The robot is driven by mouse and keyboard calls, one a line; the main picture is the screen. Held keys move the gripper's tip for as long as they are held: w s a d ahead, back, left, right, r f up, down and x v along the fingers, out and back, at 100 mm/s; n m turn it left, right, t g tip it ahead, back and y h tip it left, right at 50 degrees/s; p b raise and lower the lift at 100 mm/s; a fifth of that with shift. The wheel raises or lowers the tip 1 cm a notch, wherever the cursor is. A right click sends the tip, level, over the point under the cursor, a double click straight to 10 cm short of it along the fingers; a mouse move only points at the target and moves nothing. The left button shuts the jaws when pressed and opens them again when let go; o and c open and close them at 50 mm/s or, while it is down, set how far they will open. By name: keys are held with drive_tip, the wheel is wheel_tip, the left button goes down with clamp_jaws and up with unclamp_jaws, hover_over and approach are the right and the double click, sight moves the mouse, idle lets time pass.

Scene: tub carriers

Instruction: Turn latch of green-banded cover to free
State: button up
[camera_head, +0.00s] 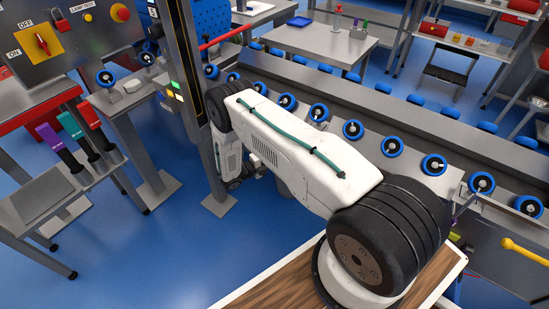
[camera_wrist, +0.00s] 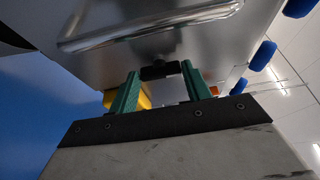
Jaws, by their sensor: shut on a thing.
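In the wrist view, the two green fingers of my gripper (camera_wrist: 160,71) reach up to a bare metal surface (camera_wrist: 100,60) with a long raised rib. A small black piece (camera_wrist: 153,73), which looks like a latch handle, sits between the fingertips, and my gripper is shut on it. No green band shows on the metal, so I cannot tell which cover this is. The latch's turned position is not clear. In the camera_head view my gripper is hidden behind my arm.
A yellow part (camera_wrist: 113,98) is close behind the left finger. In the camera_head view, a conveyor line with blue wheels (camera_head: 353,130) runs past my arm. A wood-topped bench (camera_head: 275,288) is at the bottom, and a control panel (camera_head: 75,45) is at the upper left. Blue floor (camera_head: 150,255) is clear at lower left.

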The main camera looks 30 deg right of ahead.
drive_tip(key=o, duration=1)
drive_tip(key=shift+c, duration=0.2)
drive_tip(key=shift+a, duration=0.15)
drive_tip(key=a, duration=0.7)
drive_tip(key=shift+w+a, duration=0.2)
drive_tip(key=shift+a, duration=0.05)
